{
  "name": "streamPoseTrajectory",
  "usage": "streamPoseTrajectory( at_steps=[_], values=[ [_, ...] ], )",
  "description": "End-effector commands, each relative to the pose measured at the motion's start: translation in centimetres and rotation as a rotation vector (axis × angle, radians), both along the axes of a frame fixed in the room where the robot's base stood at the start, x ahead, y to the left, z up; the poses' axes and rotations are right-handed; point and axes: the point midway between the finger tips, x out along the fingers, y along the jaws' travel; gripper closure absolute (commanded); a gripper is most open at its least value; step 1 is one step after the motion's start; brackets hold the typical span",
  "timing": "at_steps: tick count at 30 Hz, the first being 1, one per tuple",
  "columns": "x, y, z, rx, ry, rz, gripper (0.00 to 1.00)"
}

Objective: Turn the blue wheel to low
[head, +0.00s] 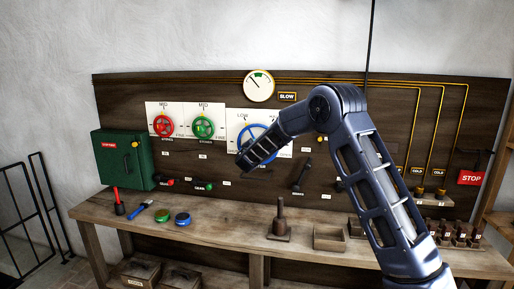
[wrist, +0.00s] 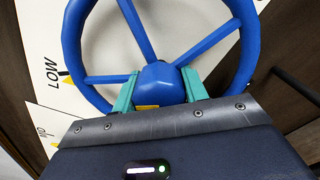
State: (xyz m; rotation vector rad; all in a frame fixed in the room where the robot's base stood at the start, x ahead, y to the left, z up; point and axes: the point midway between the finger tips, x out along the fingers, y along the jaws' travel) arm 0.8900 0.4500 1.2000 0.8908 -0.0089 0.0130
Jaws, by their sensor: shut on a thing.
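The blue wheel (head: 262,130) is mounted on a white plate on the dark wall board, partly hidden by my arm in the head view. In the wrist view the blue wheel (wrist: 156,75) fills the upper middle, with its rim, spokes and hub showing. My gripper (wrist: 158,92) has its teal fingers on both sides of the hub, shut on it. The "LOW" label (wrist: 53,74) with a yellow mark stands at the left of the rim. In the head view the label "LOW" (head: 243,115) is at the plate's upper left. Where the wheel's pointer stands is unclear.
A red wheel (head: 163,125) and a green wheel (head: 203,127) are on plates to the left, both labelled "MID". A round gauge (head: 258,85) hangs above. A green box (head: 123,159) is at the left. The bench (head: 240,225) below holds tools and a tray.

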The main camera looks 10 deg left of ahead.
Motion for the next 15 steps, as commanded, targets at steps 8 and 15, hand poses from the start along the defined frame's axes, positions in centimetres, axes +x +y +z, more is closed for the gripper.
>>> streamPoseTrajectory(
  at_steps=[8,15],
  values=[
    [0.0,-0.02,-0.04,-0.001,0.0,0.0,0.35],
    [-0.29,0.01,-0.02,-0.001,0.001,0.001,0.35]
  ],
)
